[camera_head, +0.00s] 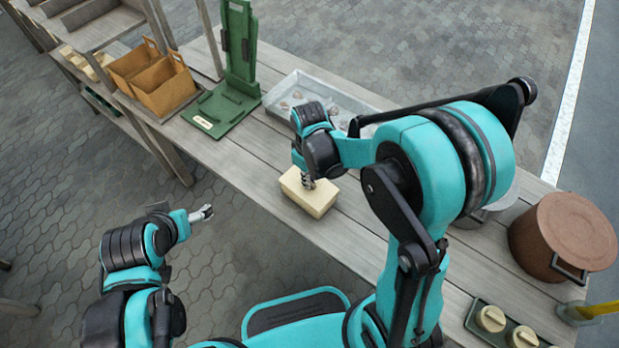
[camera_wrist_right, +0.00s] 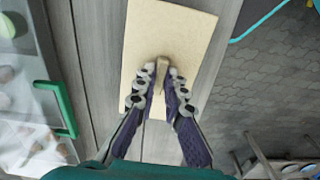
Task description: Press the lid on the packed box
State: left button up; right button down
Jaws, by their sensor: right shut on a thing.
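A pale cream box (camera_head: 313,203) sits on the plank table in the head view, near the table's front edge. Its flat top, the lid (camera_wrist_right: 184,30), fills the upper middle of the right wrist view and has a small upright knob (camera_wrist_right: 161,72). My right gripper (camera_head: 307,183) points down at the lid; in the wrist view its fingers (camera_wrist_right: 160,88) are shut on the knob. Whether the lid sits flush on the box is hidden. My left gripper (camera_head: 203,214) is empty, away in front of the table; its finger opening is too small to tell.
A clear tray (camera_head: 283,88) with lumps in it lies behind the box, partly behind my right arm. A green stand (camera_head: 222,105) and brown cartons (camera_head: 163,85) are to the left. A brown pot (camera_head: 562,238) and a tray with pale round pieces (camera_head: 500,325) are to the right.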

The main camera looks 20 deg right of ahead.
jog(key=shift+f+b, duration=0.45)
jog(key=shift+b, duration=0.1)
dwell(1.1)
jog(key=c, duration=1)
grip_release()
jog(key=shift+c, duration=0.2)
jog(key=shift+r, duration=0.15)
jog(key=shift+r+p, duration=2.4)
jog(key=shift+r, duration=0.5)
grip_shut()
